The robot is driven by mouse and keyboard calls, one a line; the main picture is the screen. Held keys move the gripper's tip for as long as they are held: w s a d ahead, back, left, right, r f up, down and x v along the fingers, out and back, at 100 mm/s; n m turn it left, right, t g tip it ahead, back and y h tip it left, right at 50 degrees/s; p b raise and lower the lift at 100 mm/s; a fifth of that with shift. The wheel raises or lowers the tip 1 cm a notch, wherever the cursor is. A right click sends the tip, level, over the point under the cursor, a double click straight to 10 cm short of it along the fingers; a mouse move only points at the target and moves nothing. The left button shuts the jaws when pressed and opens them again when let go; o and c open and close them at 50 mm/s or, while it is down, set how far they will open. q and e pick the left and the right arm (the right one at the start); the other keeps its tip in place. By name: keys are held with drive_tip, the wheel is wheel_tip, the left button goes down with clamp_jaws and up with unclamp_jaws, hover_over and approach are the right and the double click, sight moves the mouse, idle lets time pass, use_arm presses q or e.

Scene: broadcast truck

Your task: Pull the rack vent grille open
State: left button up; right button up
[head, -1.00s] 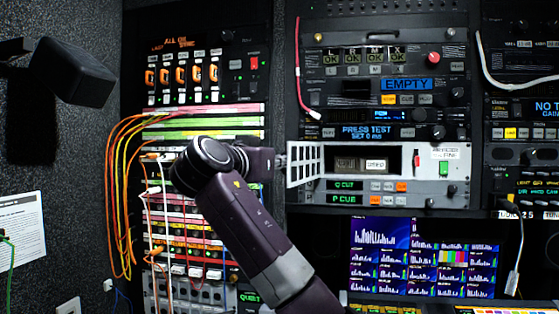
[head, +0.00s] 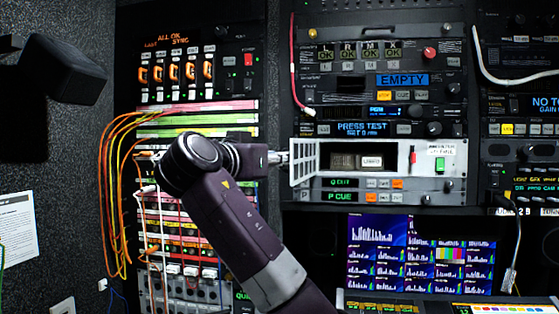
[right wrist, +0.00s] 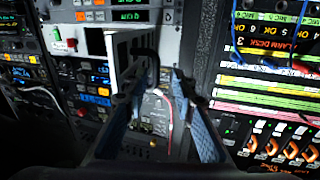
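The rack vent grille (head: 304,161) is a small white slotted door at the left of the white rack unit. It stands swung out from the unit, leaving the bay with a dark interior (head: 343,161) and a small labelled module (head: 372,161) exposed. My right gripper (head: 284,157) is at the grille's outer left edge in the head view. In the right wrist view, its two fingers (right wrist: 162,74) are apart, with the pale grille (right wrist: 124,50) and a dark bar just beyond the tips. Contact is unclear. My left gripper is not in view.
Patch cables (head: 115,190) hang on the left rack, behind my right arm. A red cable (head: 295,75) hangs above the grille. A monitor (head: 420,255) stands below the rack unit. A clear gap lies in front of the bay.

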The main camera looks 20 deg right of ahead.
drive_tip(key=v, duration=1)
drive_tip(key=shift+a, duration=0.15)
drive_tip(key=shift+s+a+r, duration=0.1)
drive_tip(key=shift+s+a, duration=0.05)
drive_tip(key=shift+s, duration=0.1)
